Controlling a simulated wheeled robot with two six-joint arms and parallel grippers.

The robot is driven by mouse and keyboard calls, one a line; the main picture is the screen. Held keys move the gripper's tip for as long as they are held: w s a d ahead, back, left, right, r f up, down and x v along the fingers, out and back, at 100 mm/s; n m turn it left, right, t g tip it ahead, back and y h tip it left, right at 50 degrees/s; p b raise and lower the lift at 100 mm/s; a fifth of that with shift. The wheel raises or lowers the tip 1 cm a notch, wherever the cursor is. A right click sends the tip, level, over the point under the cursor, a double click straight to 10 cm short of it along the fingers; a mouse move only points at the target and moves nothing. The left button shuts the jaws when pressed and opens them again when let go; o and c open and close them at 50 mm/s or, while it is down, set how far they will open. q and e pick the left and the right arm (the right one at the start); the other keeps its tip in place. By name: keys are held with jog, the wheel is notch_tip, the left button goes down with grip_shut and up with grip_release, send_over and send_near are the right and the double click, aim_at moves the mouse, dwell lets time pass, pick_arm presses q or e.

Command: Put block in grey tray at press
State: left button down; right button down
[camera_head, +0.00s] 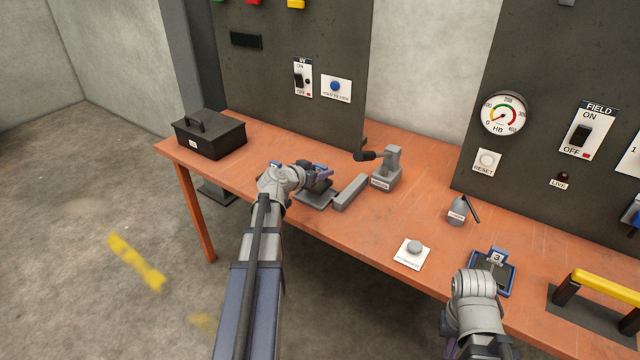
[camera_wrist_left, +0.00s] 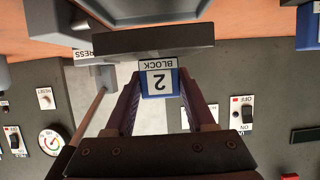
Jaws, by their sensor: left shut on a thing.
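My left gripper (camera_head: 320,175) is shut on block 2, a blue block (camera_wrist_left: 158,82) with a white label, which appears upside down between the fingers in the left wrist view. In the head view that gripper is over the grey tray (camera_head: 312,200), left of the press (camera_head: 386,172). The wrist and fingers mostly hide the block there. I cannot tell whether it touches the tray. My right arm's wrist (camera_head: 476,290) is at the lower right, beside a blue-rimmed tray (camera_head: 507,288) with block 3 (camera_head: 497,256); its fingers are hidden.
A grey bar (camera_head: 350,192) stands between the grey tray and the press. A black box (camera_head: 210,134) is at the table's left end. Dark panels rise behind the table.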

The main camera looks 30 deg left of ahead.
pick_arm(q)
jog(key=shift+f+b, duration=1.6)
jog(key=shift+f, duration=0.2)
jog(key=shift+f, duration=0.2)
jog(key=shift+c, duration=1.2)
grip_release()
jog(key=shift+r, duration=0.1)
jog(key=shift+r, duration=0.15)
jog(key=p+v, duration=0.4)
jog(key=v, duration=0.7)
jog(key=shift+s, duration=0.1)
jog(key=shift+s+r+p, duration=0.1)
jog(key=shift+s+p, duration=0.2)
jog(key=shift+s, duration=0.1)
